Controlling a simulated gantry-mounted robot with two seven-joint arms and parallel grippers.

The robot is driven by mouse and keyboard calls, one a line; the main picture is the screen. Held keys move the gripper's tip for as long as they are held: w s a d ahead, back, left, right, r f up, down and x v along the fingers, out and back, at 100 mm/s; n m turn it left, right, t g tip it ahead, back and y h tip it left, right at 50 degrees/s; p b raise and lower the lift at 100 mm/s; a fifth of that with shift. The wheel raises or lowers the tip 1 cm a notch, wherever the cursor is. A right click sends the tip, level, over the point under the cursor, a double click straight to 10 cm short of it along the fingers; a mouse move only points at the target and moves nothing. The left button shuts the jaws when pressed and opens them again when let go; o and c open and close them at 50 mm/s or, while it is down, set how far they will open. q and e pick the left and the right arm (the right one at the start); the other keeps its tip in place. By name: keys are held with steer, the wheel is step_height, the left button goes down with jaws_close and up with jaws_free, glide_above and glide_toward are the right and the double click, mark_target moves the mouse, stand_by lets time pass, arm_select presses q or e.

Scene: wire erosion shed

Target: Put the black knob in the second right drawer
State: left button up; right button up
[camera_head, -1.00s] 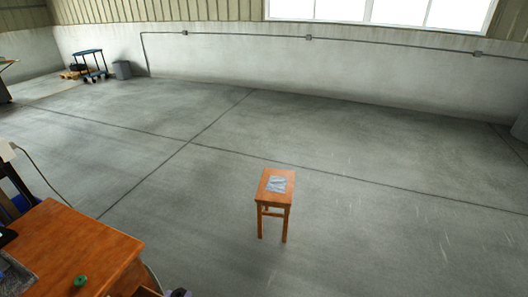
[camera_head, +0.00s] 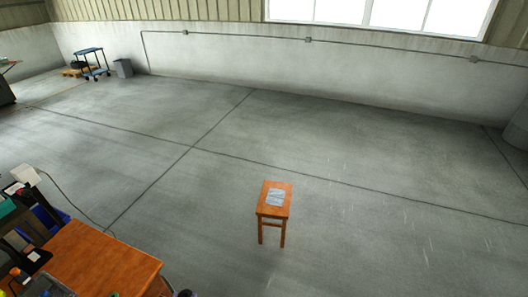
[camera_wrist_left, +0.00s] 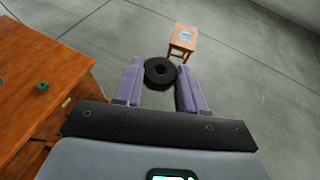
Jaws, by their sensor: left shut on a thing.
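My left gripper (camera_wrist_left: 162,88) has two purple fingers and is shut on the black knob (camera_wrist_left: 151,74), a round black piece with a hollow centre, in the left wrist view. The knob is held between the fingertips, beside the wooden desk (camera_wrist_left: 25,60) and above the floor. In the head view only a bit of the gripper (camera_head: 183,293) shows at the bottom edge. The orange-brown desk also shows there (camera_head: 105,262). Its drawer fronts are mostly hidden, so I cannot tell the second right drawer apart. My right gripper is not in view.
A small green object (camera_wrist_left: 42,86) lies on the desktop. A wooden stool (camera_head: 273,210) with a grey-blue sheet on its seat stands on open floor. A blue cart (camera_head: 91,62) and grey bin (camera_head: 123,68) are by the far wall. The floor between is clear.

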arm_select(q)
steer(key=w+r+y+p, duration=0.15)
steer(key=w+r, duration=0.45)
steer(key=r, duration=1.2)
steer(key=w+r+h+p, duration=0.1)
steer(key=w+r+p, duration=0.35)
steer(key=r, duration=1.35)
steer(key=f, duration=0.3)
steer(key=s+f+b, duration=0.1)
steer(key=f, duration=0.1)
steer(key=shift+s+f+b, duration=0.1)
steer(key=shift+f+b, duration=0.2)
steer(key=shift+f, duration=0.1)
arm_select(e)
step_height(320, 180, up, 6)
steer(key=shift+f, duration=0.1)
